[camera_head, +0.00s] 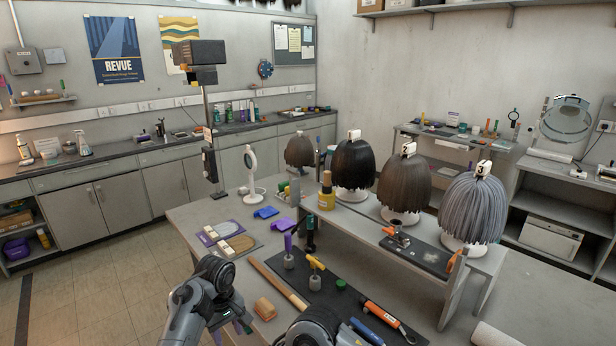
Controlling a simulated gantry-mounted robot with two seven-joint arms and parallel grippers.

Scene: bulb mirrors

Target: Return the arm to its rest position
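My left arm comes in at the bottom, left of centre, beside the front edge of the workbench. Its gripper (238,325) points down at the bench edge, largely hidden by its own wrist. Small dark and purplish parts show there, and I cannot tell whether the fingers are open or hold anything. A rounded grey part of an arm, likely my right one, shows at the bottom centre over the dark mat (335,298). No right fingertips are in view.
Several wigs on stands, such as the grey one (472,210), line the raised shelf (375,230). A wooden rod (278,284), a tan block (265,309) and an orange tool (382,314) lie near my arms. Open floor (100,285) is at left.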

